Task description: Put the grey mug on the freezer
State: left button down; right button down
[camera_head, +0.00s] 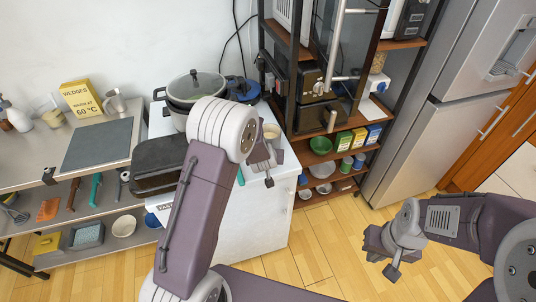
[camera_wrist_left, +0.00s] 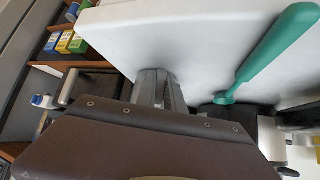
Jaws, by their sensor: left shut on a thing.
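A grey mug-like vessel with a handle (camera_head: 115,101) stands upright at the back of the grey table on the left. The white chest freezer (camera_head: 238,228) stands in the middle, and its white top also shows in the left wrist view (camera_wrist_left: 215,45). My left gripper (camera_head: 270,168) is over the freezer's right edge. In the left wrist view its fingers (camera_wrist_left: 160,90) are close together in front of the white top; what they hold is hidden. A beige cup-like thing (camera_head: 272,130) shows just behind this gripper. My right gripper (camera_head: 382,262) hangs over the floor with its fingers apart and empty.
Pots (camera_head: 193,88) and a black grill pan (camera_head: 158,166) crowd the freezer's left part. A green utensil (camera_wrist_left: 275,50) lies on its top. The floor (camera_head: 330,245) is clear.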

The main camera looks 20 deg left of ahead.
pick_arm(q)
jog(key=shift+f, duration=0.15)
jog(key=c, duration=1.4)
grip_release()
jog(key=shift+o, duration=0.2)
jog(key=shift+f, duration=0.1)
jog(key=c, duration=0.4)
jog(key=shift+p+v, duration=1)
jog(key=shift+v, duration=1.3)
